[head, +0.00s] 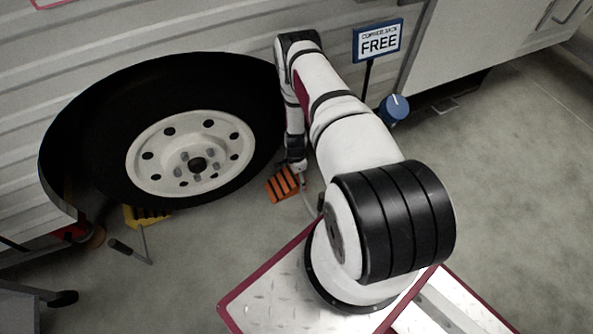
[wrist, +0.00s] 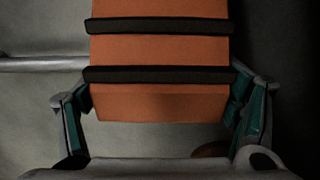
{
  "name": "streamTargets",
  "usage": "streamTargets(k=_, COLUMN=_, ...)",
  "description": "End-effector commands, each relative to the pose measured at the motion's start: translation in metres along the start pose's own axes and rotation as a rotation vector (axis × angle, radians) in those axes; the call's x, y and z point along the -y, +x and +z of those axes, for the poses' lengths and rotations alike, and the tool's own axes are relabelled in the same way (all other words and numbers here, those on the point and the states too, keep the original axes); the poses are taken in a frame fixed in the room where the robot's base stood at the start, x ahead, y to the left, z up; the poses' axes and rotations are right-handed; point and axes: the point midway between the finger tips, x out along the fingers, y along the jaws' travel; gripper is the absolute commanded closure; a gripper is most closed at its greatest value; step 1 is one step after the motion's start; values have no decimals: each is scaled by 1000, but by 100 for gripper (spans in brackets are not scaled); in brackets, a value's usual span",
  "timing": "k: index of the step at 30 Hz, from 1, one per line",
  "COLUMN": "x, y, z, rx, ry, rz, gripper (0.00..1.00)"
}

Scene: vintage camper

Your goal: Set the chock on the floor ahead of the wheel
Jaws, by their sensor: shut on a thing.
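The orange chock (head: 283,184) with black stripes is at the right side of the wheel, close to the tire, at or just above the floor. I cannot tell whether it touches the floor. My gripper (head: 299,172) is at the chock's upper right in the head view. In the wrist view the chock (wrist: 160,50) fills the middle, and my gripper (wrist: 160,105) has a finger against each side of it. The wheel (head: 197,160) has a black tire and a white rim with several holes.
Grey floor at the right is clear.

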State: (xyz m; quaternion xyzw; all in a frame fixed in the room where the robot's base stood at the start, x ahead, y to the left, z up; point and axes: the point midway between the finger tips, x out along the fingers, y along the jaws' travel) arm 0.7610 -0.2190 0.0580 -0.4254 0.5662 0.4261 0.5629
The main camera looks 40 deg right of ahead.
Motion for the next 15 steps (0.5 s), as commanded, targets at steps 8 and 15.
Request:
streamTargets(k=8, x=1, y=-1, z=0, rx=0, ry=0, rz=-2, gripper=78)
streamTargets(k=15, x=0, y=1, z=0, rx=0, ry=0, rz=-1, gripper=0)
